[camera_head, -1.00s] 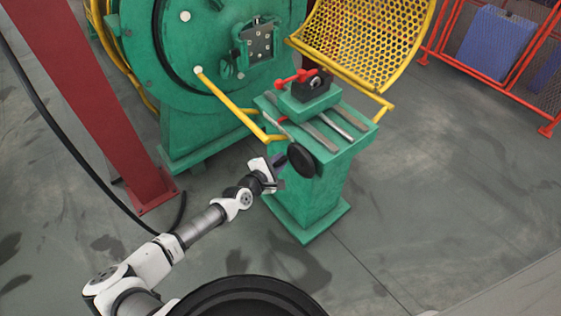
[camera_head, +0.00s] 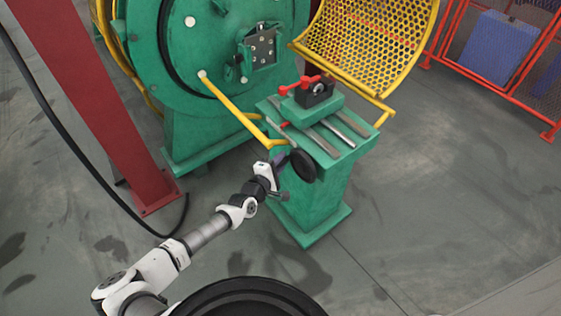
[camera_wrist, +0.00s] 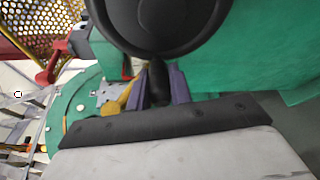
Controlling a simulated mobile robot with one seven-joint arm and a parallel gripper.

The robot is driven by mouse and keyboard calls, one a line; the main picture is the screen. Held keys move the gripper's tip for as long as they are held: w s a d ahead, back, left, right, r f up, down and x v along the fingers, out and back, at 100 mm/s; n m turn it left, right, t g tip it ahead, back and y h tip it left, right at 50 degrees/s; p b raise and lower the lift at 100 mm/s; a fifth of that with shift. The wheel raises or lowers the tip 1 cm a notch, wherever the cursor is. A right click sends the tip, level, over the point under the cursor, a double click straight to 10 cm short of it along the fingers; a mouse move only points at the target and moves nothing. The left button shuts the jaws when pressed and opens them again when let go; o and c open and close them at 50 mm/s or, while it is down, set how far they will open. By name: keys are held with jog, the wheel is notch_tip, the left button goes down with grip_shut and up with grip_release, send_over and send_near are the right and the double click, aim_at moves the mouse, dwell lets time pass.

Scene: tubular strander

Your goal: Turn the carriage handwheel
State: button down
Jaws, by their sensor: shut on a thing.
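The carriage handwheel is a black disc (camera_head: 302,165) on the near side of the green carriage stand (camera_head: 318,205). In the wrist view the handwheel (camera_wrist: 165,22) fills the top, with a short dark handle (camera_wrist: 158,85) pointing toward me. My gripper (camera_head: 281,161) is at the wheel's left edge in the head view. In the wrist view its purple-grey fingers (camera_wrist: 160,84) stand on both sides of the handle and are shut on it. The handle's tip is partly hidden by the dark gripper body.
A yellow bar (camera_head: 232,108) runs from the large green disc (camera_head: 205,45) to beside the stand's top. A red lever (camera_head: 300,82) sits on the carriage. A yellow mesh guard (camera_head: 370,45) stands behind, a red post (camera_head: 110,110) at left. Floor to the right is clear.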

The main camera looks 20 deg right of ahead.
jog(key=c, duration=1.3)
grip_release()
jog(key=shift+o, duration=0.2)
jog(key=shift+a, duration=0.1)
jog(key=b+v, duration=0.2)
jog(key=v, duration=1.1)
jog(key=shift+s+a, duration=0.15)
jog(key=shift+s, duration=0.2)
